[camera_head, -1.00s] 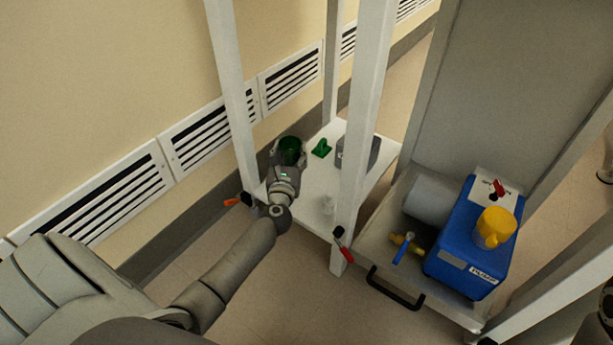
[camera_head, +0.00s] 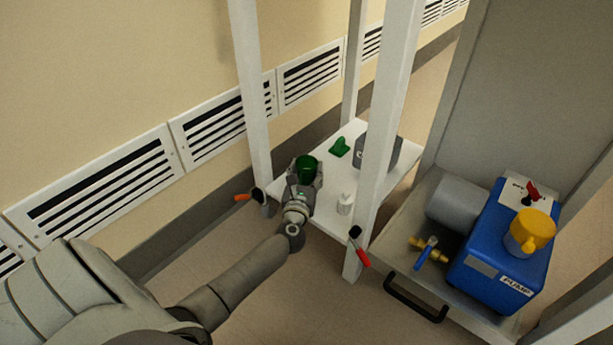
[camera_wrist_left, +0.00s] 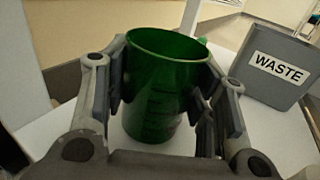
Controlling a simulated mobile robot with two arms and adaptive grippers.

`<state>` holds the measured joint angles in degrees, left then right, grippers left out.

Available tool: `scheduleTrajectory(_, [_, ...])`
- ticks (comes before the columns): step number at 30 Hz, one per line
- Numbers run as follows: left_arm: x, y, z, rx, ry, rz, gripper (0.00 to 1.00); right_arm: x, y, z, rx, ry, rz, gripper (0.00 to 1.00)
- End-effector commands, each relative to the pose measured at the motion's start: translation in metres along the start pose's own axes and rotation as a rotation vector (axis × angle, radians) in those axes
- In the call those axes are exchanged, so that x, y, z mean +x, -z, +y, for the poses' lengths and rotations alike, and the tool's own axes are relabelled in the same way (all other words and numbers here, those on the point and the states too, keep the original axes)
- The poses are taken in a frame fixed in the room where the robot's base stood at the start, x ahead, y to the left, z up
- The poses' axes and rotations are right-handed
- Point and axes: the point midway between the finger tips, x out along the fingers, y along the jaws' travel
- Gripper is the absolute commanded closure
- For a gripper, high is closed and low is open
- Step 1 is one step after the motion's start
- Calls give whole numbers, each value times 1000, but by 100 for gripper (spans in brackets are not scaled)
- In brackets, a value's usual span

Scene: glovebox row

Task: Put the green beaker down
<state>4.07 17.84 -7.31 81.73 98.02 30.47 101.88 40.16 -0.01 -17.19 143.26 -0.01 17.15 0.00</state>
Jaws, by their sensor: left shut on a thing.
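The green beaker (camera_head: 307,167) is upright between the fingers of my left gripper (camera_head: 305,176), over the near left part of the white shelf (camera_head: 327,205). In the left wrist view the green beaker (camera_wrist_left: 160,95) fills the middle, with a finger pressed on each side of it. The left gripper (camera_wrist_left: 168,95) is shut on it. The beaker's base appears close to the white surface; I cannot tell whether it touches. My right gripper is not in view.
A grey waste bin (camera_head: 378,152) stands at the shelf's far right, with a small green object (camera_head: 339,147) left of it. White posts frame the shelf. A blue pump (camera_head: 500,245) sits on the cart at right.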

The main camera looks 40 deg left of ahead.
Motion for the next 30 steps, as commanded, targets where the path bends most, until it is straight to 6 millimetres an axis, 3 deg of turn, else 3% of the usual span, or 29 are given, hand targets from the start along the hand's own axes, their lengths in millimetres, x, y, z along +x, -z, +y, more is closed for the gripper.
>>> scheduleTrajectory(10, [0,4,0,-1,0,-1,68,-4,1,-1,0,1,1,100])
scheduleTrajectory(11, [0,3,0,-1,0,-1,47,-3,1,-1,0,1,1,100])
scheduleTrajectory(16, [0,2,0,0,0,0,27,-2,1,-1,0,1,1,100])
scheduleTrajectory(29, [0,-5,0,0,0,-1,27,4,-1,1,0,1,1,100])
scheduleTrajectory(30, [-7,-3,0,0,1,2,27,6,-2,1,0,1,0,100])
